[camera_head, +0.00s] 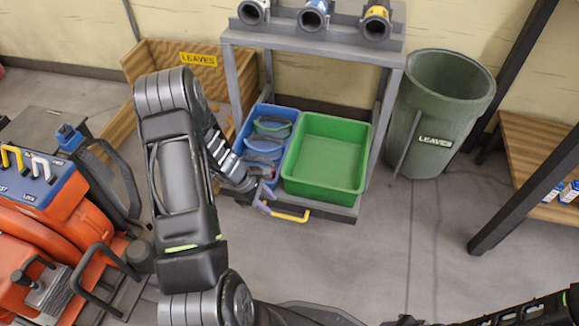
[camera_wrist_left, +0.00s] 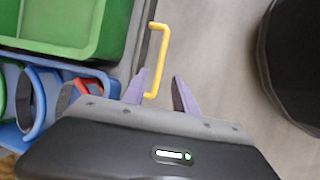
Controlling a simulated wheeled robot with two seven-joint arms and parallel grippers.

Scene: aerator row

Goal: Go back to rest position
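My left gripper (camera_head: 266,200) has two purple fingers and hangs at the front of the grey cart, by the blue bin's near end. In the left wrist view my left gripper (camera_wrist_left: 159,88) has its fingers spread apart. A yellow handle (camera_head: 290,215) is on the cart's front edge. In the left wrist view one end of the yellow handle (camera_wrist_left: 158,60) shows between the fingertips, with gaps on both sides. The fingers are not closed on it. My right arm shows only in part at the bottom right; its gripper is not seen.
A green bin (camera_head: 328,151) and a blue bin (camera_head: 283,112) with several looped items stand on the grey cart (camera_head: 228,52). A green LEAVES barrel (camera_head: 436,105) stands right, a wooden LEAVES box (camera_head: 155,62) behind, an orange machine (camera_head: 45,220) left. Floor is clear front right.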

